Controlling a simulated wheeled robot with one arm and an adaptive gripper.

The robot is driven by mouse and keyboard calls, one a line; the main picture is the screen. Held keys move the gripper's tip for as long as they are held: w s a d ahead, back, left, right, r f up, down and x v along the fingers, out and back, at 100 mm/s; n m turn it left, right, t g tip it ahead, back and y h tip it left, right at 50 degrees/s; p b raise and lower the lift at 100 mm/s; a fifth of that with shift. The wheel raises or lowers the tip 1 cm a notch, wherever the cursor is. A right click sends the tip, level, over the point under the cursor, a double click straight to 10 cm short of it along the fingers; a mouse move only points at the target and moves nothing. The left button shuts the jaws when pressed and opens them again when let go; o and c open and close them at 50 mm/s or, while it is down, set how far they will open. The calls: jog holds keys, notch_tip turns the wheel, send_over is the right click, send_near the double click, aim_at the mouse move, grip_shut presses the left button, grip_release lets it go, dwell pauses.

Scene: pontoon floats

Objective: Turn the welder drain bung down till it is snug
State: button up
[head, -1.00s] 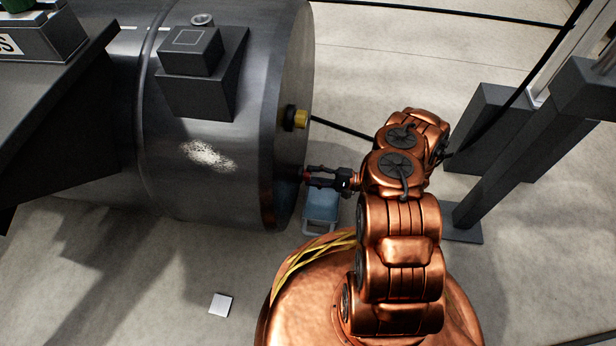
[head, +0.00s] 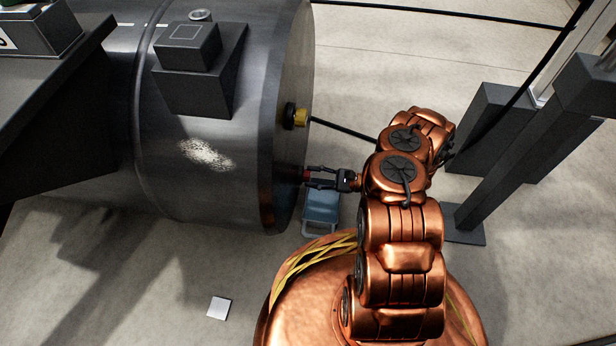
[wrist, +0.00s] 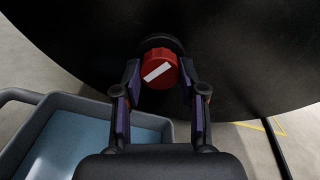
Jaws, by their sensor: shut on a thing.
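The red drain bung (wrist: 158,69) with a white bar mark sits in a dark round collar low on the flat end of the dark float (wrist: 250,60). In the wrist view the white bar slants up to the right. My gripper (wrist: 160,76) has one finger on each side of the bung and is shut on it. In the head view the bung (head: 307,175) shows as a small red spot between the fingertips of my gripper (head: 311,178), at the end of the float (head: 225,120). The bung's thread is hidden.
A blue tray (head: 320,212) stands on the floor just below my gripper. A yellow and black fitting (head: 299,118) with a dark line sticks out of the float end above. A grey stand (head: 500,170) is at the right. A white square (head: 219,307) lies on the floor.

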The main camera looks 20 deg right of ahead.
jog(key=m, duration=0.4)
jog(key=shift+m, duration=0.4)
jog(key=m, duration=0.4)
jog(key=shift+m, duration=0.4)
jog(key=o, duration=1)
jog(key=shift+c, duration=0.2)
jog(key=p+v, duration=0.1)
jog(key=v, duration=0.5)
